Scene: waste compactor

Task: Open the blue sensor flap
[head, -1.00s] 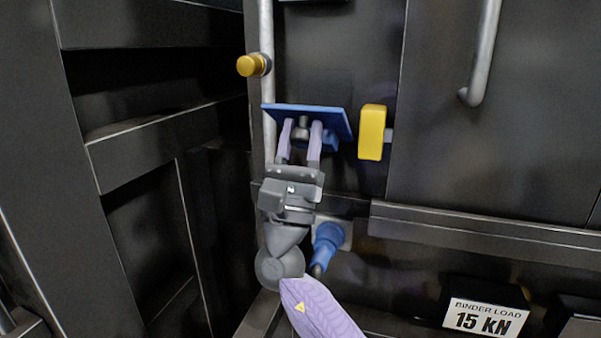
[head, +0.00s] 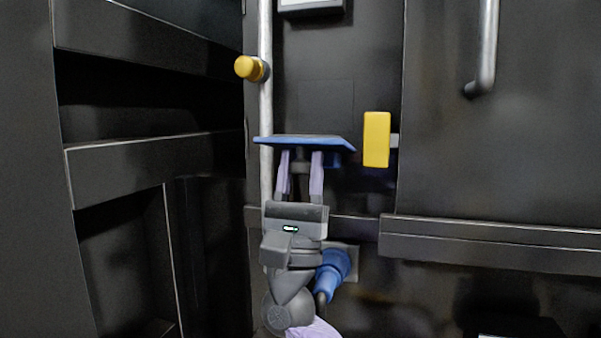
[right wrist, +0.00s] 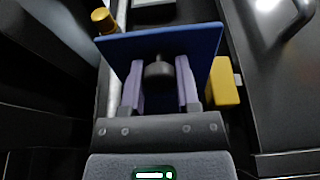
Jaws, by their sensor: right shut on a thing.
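The blue sensor flap (head: 305,141) stands out from the dark panel and looks nearly edge-on in the head view. In the right wrist view the flap (right wrist: 205,40) is a broad blue plate across the fingertips, with a dark rounded knob (right wrist: 159,72) on its near side. My right gripper (head: 301,157) is below the flap, its two lilac fingers pointing up at it. It is shut on the flap's knob, which sits between the fingers (right wrist: 160,78). What lies behind the flap is hidden. My left gripper is out of view.
A yellow block (head: 376,139) sticks out close to the flap's right. A yellow knob (head: 250,68) and a vertical grey pipe (head: 265,100) are at its left. A blue connector (head: 332,270) is beside my right wrist. A door handle (head: 486,50) is at upper right.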

